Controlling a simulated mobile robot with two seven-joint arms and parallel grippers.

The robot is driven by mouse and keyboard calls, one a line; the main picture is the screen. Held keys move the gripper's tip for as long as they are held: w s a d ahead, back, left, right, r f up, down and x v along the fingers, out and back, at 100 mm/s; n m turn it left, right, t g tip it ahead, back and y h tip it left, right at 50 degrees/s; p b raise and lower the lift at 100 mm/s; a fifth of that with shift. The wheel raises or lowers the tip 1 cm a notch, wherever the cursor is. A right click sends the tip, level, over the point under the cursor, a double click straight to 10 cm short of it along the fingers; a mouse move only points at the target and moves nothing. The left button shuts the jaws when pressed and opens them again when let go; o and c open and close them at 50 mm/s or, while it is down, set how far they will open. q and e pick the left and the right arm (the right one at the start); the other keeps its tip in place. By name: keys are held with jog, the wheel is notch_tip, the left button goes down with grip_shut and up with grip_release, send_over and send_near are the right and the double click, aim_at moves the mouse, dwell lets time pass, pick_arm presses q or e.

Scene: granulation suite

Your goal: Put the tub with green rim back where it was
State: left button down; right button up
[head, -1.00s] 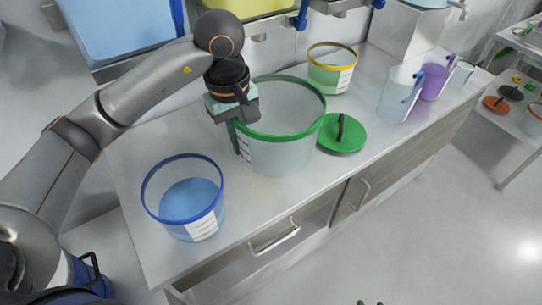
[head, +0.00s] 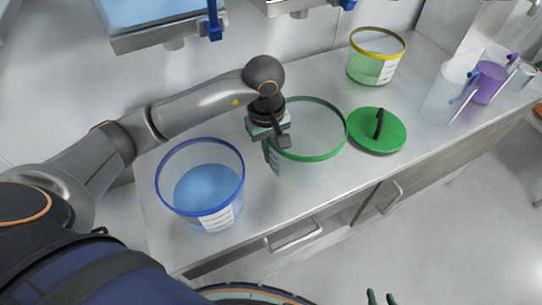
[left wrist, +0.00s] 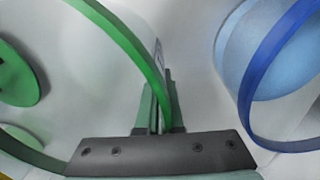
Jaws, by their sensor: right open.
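The clear tub with the green rim (head: 322,158) is on or just above the counter (head: 345,190), between the blue-rimmed tub and the green lid (head: 386,138). It looks upright and empty. My left gripper (head: 271,147) is shut on its near-left wall at the rim. The left wrist view shows the fingers (left wrist: 158,110) pinching the green rim (left wrist: 145,60). The tub's base is hard to make out through the clear wall. My right gripper (head: 380,298) shows only its fingertips at the bottom edge of the head view, apart and empty, away from the counter.
A blue-rimmed tub (head: 224,212) with blue contents stands close on the left. A yellow-rimmed tub (head: 384,81) stands at the back. A clear jug (head: 442,97) and a purple jug (head: 488,82) stand on the right. The counter's front strip is clear.

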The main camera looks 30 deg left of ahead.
pick_arm(q)
jog(key=shift+f, duration=1.2)
jog(key=shift+f+b, duration=0.2)
jog(key=shift+b, duration=0.1)
jog(key=c, duration=1.1)
grip_release()
jog(key=shift+r, duration=0.1)
jog(key=r, duration=1.2)
jog(key=shift+s+a+r, duration=0.15)
jog(key=shift+s+a, duration=0.05)
